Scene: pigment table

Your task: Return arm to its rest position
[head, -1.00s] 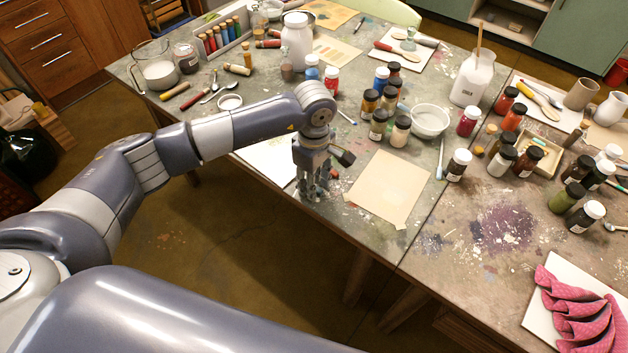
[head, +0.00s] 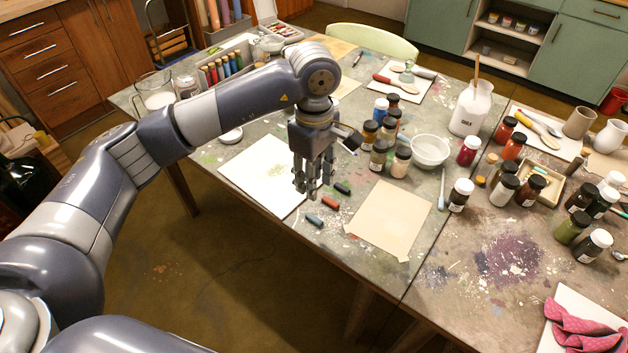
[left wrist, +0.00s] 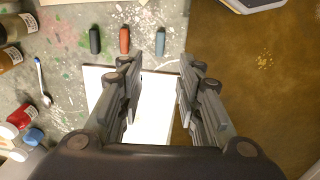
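My left arm reaches in from the left in the head view. Its gripper (head: 314,188) hangs pointing down above the table, near three short pastel sticks. In the left wrist view the two fingers (left wrist: 161,75) stand apart with nothing between them. The green stick (head: 343,187), red stick (head: 330,203) and blue stick (head: 314,220) lie on the table beside a white sheet (head: 245,175) with a faint yellow-green smudge. The sticks also show beyond the fingertips in the left wrist view (left wrist: 125,40). My right gripper is not in view.
A beige sheet (head: 390,220) lies right of the gripper. Several pigment jars (head: 380,155) and a white bowl (head: 429,150) stand behind it. A white jug (head: 470,110) and more jars are further right. The table's front edge is close, with open floor (head: 240,270) below.

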